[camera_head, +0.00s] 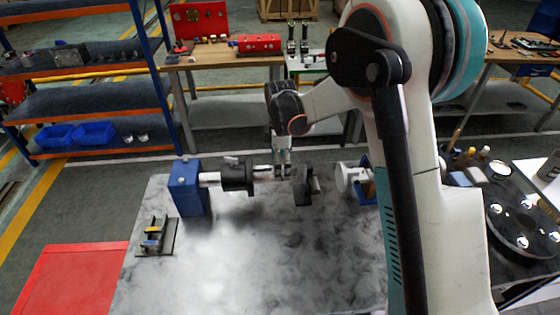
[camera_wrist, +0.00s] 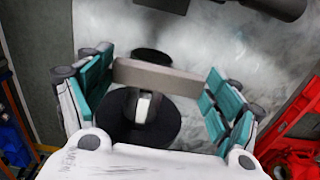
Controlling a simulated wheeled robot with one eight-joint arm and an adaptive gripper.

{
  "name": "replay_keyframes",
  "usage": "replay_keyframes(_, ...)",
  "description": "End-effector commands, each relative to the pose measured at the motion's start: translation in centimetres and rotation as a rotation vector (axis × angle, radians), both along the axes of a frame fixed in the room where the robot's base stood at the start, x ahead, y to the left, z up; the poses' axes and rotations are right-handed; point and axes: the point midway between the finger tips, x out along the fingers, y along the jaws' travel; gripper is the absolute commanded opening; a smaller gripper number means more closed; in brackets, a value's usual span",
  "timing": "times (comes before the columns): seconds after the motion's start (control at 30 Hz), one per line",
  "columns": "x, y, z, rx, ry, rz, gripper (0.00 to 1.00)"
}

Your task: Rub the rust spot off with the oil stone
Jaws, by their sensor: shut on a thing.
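My gripper (camera_wrist: 160,80) is shut on a grey-brown bar, the oil stone (camera_wrist: 158,77), which spans crosswise between its teal finger pads in the wrist view. In the head view my gripper (camera_head: 283,168) points down at the shaft (camera_head: 209,178), between a black collar (camera_head: 237,175) and a black block (camera_head: 304,186). In the wrist view a round black disc (camera_wrist: 165,128) and a short pale shaft piece (camera_wrist: 144,107) lie behind the stone. I cannot tell whether the stone touches the shaft. I cannot make out the rust spot.
A blue support (camera_head: 188,190) holds the shaft's left end on the mottled grey table (camera_head: 220,270). A small dark rack (camera_head: 157,237) stands at the table's left. A white part with a blue mount (camera_head: 362,181) is at the right. The front of the table is clear.

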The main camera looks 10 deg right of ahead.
Motion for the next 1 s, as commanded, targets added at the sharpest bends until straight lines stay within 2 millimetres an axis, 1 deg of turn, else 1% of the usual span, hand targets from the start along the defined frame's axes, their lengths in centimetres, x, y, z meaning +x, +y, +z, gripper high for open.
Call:
replay_keyframes(0.17, 0.0, 0.0, 0.0, 0.0, 0.0, 0.0, 0.64)
replay_keyframes(0.5, 2.0, 0.0, -0.2, 0.0, 0.0, -0.001, 0.64)
replay_keyframes(0.6, 2.3, 0.0, -0.2, 0.0, 0.0, 0.0, 0.64)
replay_keyframes(0.87, 2.3, 0.0, -0.1, 0.0, -0.001, 0.0, 0.64)
replay_keyframes(1.0, 2.3, 0.0, 0.4, 0.0, -0.001, 0.0, 0.64)
